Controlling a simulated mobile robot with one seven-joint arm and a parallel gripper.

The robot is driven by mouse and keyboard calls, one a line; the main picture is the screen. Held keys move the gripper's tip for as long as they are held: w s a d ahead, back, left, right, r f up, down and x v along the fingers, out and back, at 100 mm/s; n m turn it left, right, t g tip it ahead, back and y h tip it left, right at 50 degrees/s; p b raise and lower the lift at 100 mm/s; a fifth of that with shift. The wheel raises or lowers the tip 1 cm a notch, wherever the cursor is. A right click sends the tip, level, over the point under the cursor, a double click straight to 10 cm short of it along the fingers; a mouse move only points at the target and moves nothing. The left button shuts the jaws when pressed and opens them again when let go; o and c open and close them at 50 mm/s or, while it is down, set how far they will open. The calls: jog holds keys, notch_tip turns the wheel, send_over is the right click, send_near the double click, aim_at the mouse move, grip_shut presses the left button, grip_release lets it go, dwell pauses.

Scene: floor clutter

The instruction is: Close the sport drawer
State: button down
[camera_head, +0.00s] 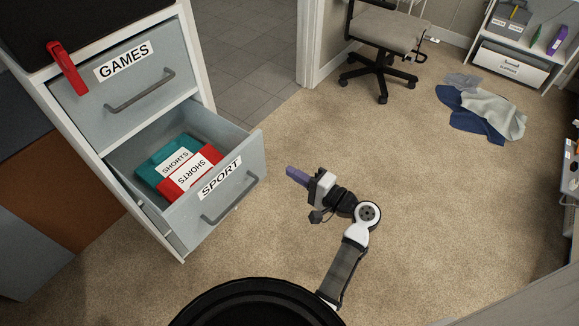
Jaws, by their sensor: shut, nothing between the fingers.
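The sport drawer (237,177) is the lower drawer of a white-framed cabinet at the left and is pulled open. Its grey-blue front carries a "SPORT" label (220,178) and a dark bar handle (229,203). Inside lie a folded teal item (150,172) and a folded red item (209,153), with white labels reading "SHORTS". My gripper (292,173) is shut and empty, to the right of the drawer front and apart from it, with its purple fingers pointing left toward the front.
The games drawer (92,98) above is shut, with a red clip-like object (66,68) at its top edge. An office chair (388,40) stands at the back. Clothes (485,112) lie on the carpet at the right. The carpet around my arm is clear.

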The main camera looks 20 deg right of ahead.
aim_at(254, 149)
jog(key=p+x, duration=0.2)
jog(key=x, duration=0.9)
jog(key=shift+w, duration=0.1)
jog(key=shift+w+a, duration=0.1)
jog(key=shift+a, duration=0.05)
jog(key=b+x, duration=0.9)
jog(key=x, duration=1.7)
